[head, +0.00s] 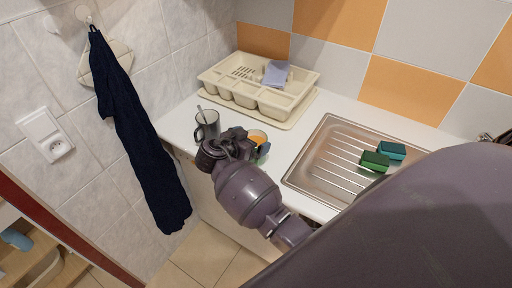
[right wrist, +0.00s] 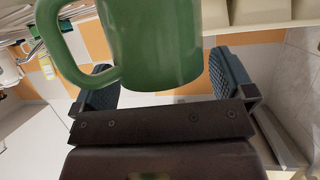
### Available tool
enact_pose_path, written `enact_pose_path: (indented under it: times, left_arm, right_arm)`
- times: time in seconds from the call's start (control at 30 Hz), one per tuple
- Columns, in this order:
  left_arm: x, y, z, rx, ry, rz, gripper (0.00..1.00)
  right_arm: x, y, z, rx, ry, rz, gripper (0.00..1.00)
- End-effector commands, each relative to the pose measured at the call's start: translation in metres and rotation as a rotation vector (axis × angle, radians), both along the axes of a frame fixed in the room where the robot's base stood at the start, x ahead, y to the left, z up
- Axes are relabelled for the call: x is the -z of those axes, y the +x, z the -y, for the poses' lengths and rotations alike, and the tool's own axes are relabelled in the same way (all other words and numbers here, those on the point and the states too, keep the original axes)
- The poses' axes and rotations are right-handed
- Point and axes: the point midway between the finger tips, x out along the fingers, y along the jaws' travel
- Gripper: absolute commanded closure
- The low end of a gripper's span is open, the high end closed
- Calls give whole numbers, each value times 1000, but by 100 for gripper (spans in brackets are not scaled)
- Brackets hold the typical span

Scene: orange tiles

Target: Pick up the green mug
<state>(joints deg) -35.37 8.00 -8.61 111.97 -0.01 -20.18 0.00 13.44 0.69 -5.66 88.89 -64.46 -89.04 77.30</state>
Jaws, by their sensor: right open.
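The green mug (right wrist: 155,42) fills the top of the right wrist view, with its handle to the left. My right gripper (right wrist: 162,84) is open, with its two dark finger pads apart on either side of the mug's lower part in that view. I cannot tell whether either pad touches it. In the head view my right gripper (head: 240,143) is over the counter's front left part and hides much of what is around it. I cannot clearly make out the green mug there. My left gripper is out of view.
A cream dish rack (head: 285,106) stands behind. The steel sink (head: 325,158) with two sponges is to the right. A dark towel (head: 145,140) hangs left.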

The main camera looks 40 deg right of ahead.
Motion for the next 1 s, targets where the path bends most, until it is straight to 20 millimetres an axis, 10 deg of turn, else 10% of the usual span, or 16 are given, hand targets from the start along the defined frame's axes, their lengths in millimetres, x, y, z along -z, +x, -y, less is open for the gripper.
enact_pose_path:
  times: [0.17,0.67,1.0]
  left_arm:
    - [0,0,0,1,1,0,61]
    - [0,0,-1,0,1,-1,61]
    - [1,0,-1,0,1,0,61]
  right_arm:
    - [0,0,0,0,0,0,2]
    - [0,0,0,0,0,0,78]
    - [-6,1,0,-1,-1,4,79]
